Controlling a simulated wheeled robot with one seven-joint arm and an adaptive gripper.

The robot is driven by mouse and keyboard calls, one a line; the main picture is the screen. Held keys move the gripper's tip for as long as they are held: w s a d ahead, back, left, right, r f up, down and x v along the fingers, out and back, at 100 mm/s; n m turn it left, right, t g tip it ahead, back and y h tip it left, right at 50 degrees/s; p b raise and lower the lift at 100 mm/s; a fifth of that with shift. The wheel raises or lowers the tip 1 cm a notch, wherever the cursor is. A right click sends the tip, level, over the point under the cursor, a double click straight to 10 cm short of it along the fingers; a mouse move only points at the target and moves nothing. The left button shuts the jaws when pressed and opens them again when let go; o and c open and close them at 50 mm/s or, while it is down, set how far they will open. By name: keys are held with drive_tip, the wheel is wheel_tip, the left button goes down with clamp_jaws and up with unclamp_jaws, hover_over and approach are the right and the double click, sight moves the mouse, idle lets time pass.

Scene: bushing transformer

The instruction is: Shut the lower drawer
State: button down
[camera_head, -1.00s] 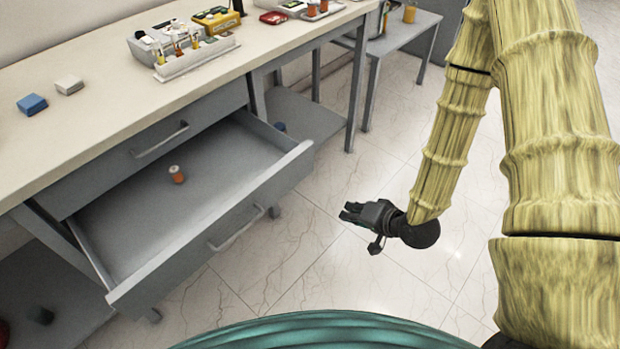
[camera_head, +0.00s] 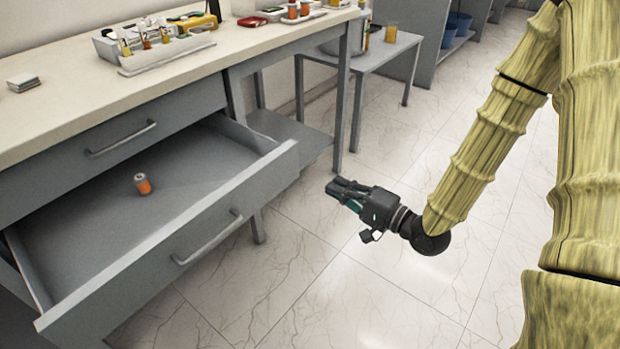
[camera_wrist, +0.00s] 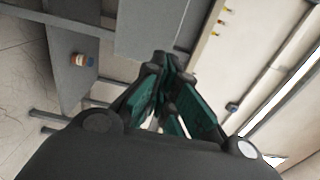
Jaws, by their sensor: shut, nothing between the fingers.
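The lower drawer (camera_head: 95,225) of the grey workbench is pulled well out. Its front panel (camera_head: 270,172) has a bar handle (camera_head: 208,238). A small orange bottle (camera_head: 142,184) stands inside it. The upper drawer (camera_head: 105,145) above is closed. My gripper (camera_head: 335,188) is in the air over the floor, to the right of the drawer front and apart from it. Its fingers are together and empty. In the wrist view, my gripper's fingers (camera_wrist: 165,85) show in the middle, and the bottle (camera_wrist: 82,60) shows at upper left.
The benchtop (camera_head: 60,115) holds a white tray (camera_head: 165,55) of small bottles and a grey stack (camera_head: 22,82). A small side table (camera_head: 375,50) stands behind my gripper. The tiled floor (camera_head: 330,290) in front of the drawer is clear.

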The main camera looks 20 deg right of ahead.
drive_tip(key=b, duration=0.2)
approach(286, 160)
drive_tip(key=x, duration=0.5)
drive_tip(key=shift+f, duration=0.1)
drive_tip(key=shift+b+x, duration=0.3)
drive_tip(key=shift+x, duration=0.7)
drive_tip(key=shift+w, duration=0.1)
